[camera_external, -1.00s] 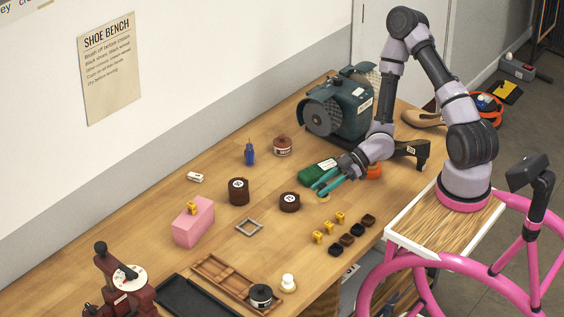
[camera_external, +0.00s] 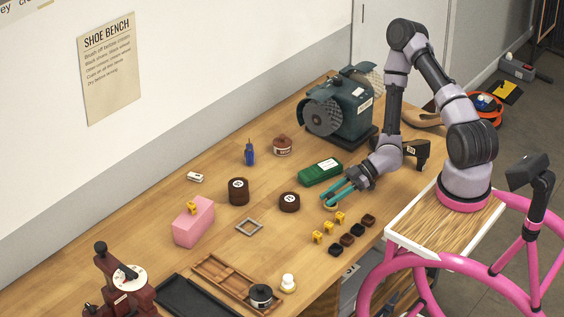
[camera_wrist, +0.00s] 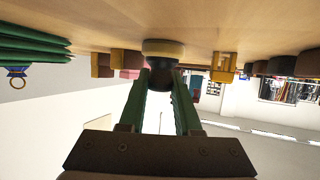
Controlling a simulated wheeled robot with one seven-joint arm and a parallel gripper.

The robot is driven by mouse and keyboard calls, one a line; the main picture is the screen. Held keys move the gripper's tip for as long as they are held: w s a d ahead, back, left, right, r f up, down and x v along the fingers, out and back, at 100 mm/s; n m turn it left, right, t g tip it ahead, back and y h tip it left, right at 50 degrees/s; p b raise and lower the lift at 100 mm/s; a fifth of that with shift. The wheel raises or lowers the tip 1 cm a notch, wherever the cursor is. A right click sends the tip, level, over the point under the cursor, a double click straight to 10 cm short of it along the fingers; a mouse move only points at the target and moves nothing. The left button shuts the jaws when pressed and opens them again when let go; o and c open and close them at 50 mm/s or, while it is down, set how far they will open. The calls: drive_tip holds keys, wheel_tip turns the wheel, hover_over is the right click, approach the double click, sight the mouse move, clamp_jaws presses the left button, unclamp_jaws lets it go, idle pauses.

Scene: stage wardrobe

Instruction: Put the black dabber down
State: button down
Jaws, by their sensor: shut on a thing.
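The black dabber, with a dark round knob and a pale cream base, is between my gripper's teal fingers in the wrist view (camera_wrist: 163,50). My gripper (camera_external: 328,200) is shut on its knob, low over the front part of the wooden bench (camera_external: 130,258). In the external view only the dabber's pale base (camera_external: 331,208) shows below the fingertips. In the wrist view the base is very close to the bench top; I cannot tell whether it touches.
A brown round tin (camera_external: 289,202) is to the left.

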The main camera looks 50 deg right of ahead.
drive_tip(key=c, duration=0.6)
unclamp_jaws()
